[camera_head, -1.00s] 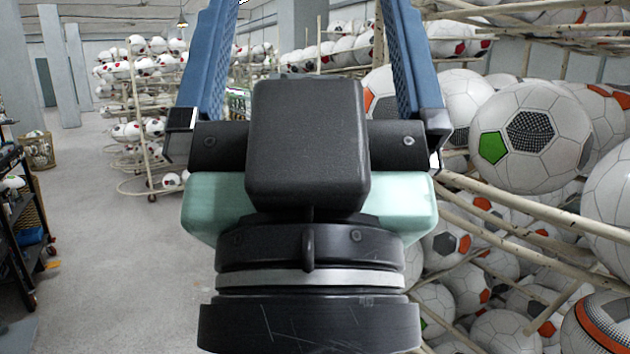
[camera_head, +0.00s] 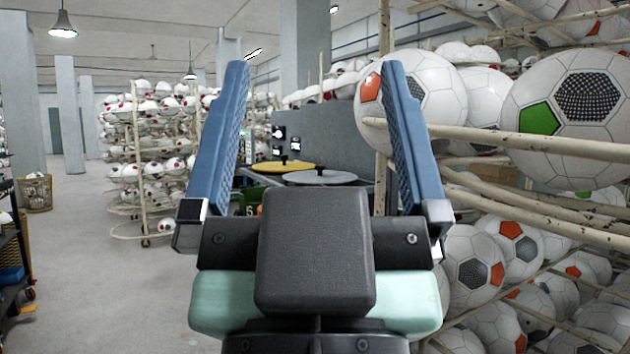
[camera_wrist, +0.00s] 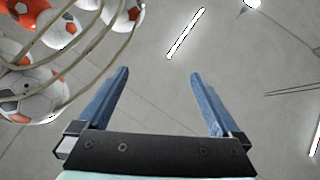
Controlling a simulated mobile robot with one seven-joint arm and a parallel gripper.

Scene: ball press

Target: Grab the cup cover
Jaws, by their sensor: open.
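Two round flat covers with dark knobs lie side by side on a machine ahead in the head view, one yellow (camera_head: 272,168) and one grey (camera_head: 322,178). I cannot tell which of them is the cup cover. My gripper (camera_head: 315,65) points upward in front of me, its blue ridged fingers wide apart and empty. The covers show between the fingers, well beyond them, and my gripper body hides what is below. In the wrist view my gripper (camera_wrist: 159,75) is open with nothing between the fingers, and neither cover shows.
A rack of soccer balls (camera_head: 590,105) stands close on the right, its pale rails (camera_head: 500,135) near my right finger. A grey panel (camera_head: 340,135) rises behind the covers. Another ball rack (camera_head: 150,170) stands left of centre. Open floor (camera_head: 95,265) lies to the left.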

